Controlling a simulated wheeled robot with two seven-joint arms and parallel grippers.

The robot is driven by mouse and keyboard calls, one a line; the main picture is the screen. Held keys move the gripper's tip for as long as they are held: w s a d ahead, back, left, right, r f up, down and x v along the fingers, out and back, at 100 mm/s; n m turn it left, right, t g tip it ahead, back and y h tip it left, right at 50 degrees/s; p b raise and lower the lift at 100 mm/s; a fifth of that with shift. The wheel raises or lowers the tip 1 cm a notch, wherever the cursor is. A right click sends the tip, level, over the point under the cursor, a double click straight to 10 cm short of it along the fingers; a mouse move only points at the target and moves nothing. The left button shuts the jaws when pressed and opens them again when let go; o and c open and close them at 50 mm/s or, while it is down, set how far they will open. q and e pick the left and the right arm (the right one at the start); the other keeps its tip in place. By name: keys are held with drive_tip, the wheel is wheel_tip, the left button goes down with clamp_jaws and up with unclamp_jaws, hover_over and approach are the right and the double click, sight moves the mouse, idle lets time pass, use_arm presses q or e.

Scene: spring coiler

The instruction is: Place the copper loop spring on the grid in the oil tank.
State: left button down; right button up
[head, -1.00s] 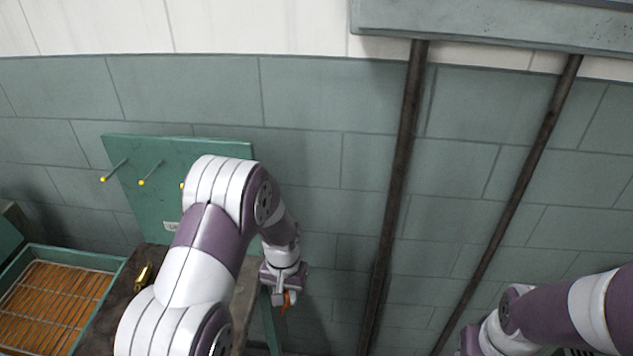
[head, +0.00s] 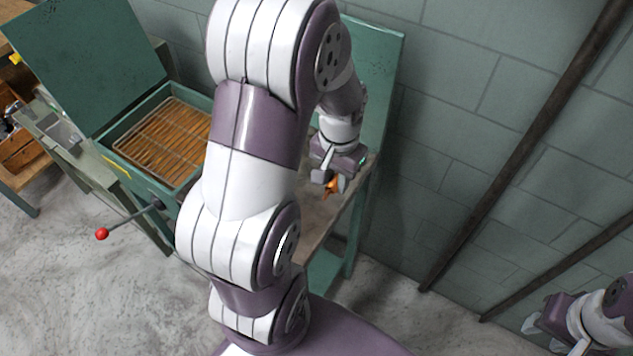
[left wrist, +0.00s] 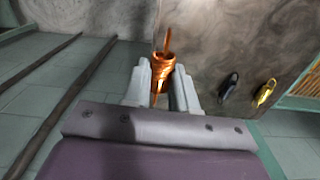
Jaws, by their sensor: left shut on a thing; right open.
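The copper loop spring (left wrist: 162,72) is held between the two fingers of my left gripper (left wrist: 161,84) in the left wrist view. In the head view the left gripper (head: 329,178) is shut on the small copper spring (head: 331,188), over the right edge of the workbench. The oil tank (head: 122,153) is a green open box left of my left arm, with a wire grid (head: 165,134) over amber oil. My left arm hides part of the tank's right side. My right gripper (head: 547,334) is open and empty at the lower right.
A dark spring (left wrist: 230,84) and a gold spring (left wrist: 265,92) lie on the bench (left wrist: 215,60). The tank's green lid (head: 80,60) stands raised behind it. A lever with a red knob (head: 102,234) sticks out in front of the tank. A green panel (head: 385,70) stands behind the bench.

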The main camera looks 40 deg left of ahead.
use_arm(q)
drive_tip(key=w+a+f, duration=0.2)
drive_tip(key=w+a+f+p, duration=0.1)
drive_tip(key=w+a+f, duration=0.1)
drive_tip(key=w+a, duration=0.1)
drive_tip(key=w+a+f, duration=0.3)
drive_tip(key=shift+a+p, duration=0.1)
drive_tip(key=shift+p, duration=0.2)
wheel_tip(320, 180, down, 3)
drive_tip(key=shift+f+p, duration=0.1)
drive_tip(key=shift+p, duration=0.65)
drive_tip(key=shift+w+f, duration=0.15)
drive_tip(key=shift+f, duration=0.15)
drive_tip(key=shift+f+b, duration=0.2)
drive_tip(key=shift+b, duration=0.1)
